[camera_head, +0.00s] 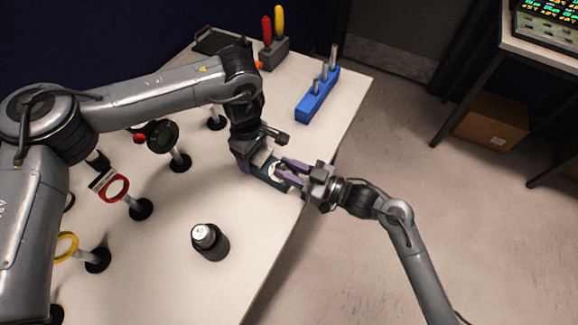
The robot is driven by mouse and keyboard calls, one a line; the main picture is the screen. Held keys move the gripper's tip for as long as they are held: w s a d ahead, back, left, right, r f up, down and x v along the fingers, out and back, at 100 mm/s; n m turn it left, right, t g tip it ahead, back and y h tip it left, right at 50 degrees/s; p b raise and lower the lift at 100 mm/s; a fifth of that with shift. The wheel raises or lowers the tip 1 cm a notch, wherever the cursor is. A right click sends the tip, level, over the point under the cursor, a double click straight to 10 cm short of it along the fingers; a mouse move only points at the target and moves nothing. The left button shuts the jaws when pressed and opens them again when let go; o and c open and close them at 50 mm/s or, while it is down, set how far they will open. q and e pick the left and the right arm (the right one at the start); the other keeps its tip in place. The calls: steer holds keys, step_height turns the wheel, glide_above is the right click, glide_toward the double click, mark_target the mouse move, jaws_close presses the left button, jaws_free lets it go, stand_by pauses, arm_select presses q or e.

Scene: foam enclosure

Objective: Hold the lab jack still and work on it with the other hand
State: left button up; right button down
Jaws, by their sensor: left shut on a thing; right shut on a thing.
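The lab jack (268,170) sits on the white table near its right edge, with a dark blue body partly hidden between my two grippers. My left gripper (262,157) comes down on its upper left side and is shut on it. My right gripper (288,172), with purple fingers, reaches in from the right over the table edge. It is shut on the near right part of the jack, where a small pale round part shows. The exact finger contacts are partly hidden.
A blue block with metal pegs (317,96) and a holder with red and yellow handled tools (273,51) stand at the back. A black cylinder with a silver top (209,241) stands in front. Several ring and lens stands, including a red ring (116,188), fill the left.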

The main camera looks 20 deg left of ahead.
steer(key=shift+w+d+f+m+t, duration=0.15)
steer(key=shift+m+t, duration=0.15)
steer(key=shift+t, duration=0.2)
steer(key=c, duration=0.9)
jaws_free()
steer(key=shift+o, duration=0.2)
steer(key=v, duration=1.1)
steer(key=shift+d, duration=0.3)
